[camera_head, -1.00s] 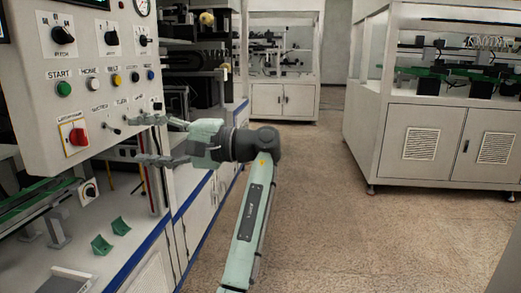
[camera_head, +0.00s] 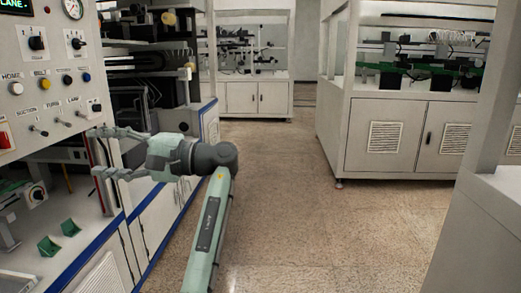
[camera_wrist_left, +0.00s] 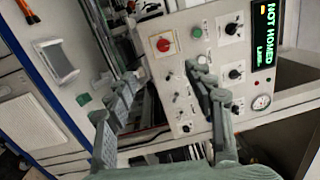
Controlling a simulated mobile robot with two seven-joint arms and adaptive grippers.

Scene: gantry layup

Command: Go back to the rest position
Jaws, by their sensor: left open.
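My left gripper (camera_head: 95,152) is open and empty in the head view. Its two fingers point left, at the lower right edge of the control panel (camera_head: 45,78). I see no contact with the panel. In the left wrist view, the open left gripper (camera_wrist_left: 160,75) has the panel (camera_wrist_left: 218,35) behind its fingers. Nothing is between the fingers. My right gripper is out of view.
The panel display (camera_wrist_left: 268,30) reads NOT HOMED. The red switch (camera_wrist_left: 164,45) and green button (camera_wrist_left: 196,32) show in the wrist view. A white cabinet (camera_head: 400,130) stands right. The floor (camera_head: 290,210) between is clear.

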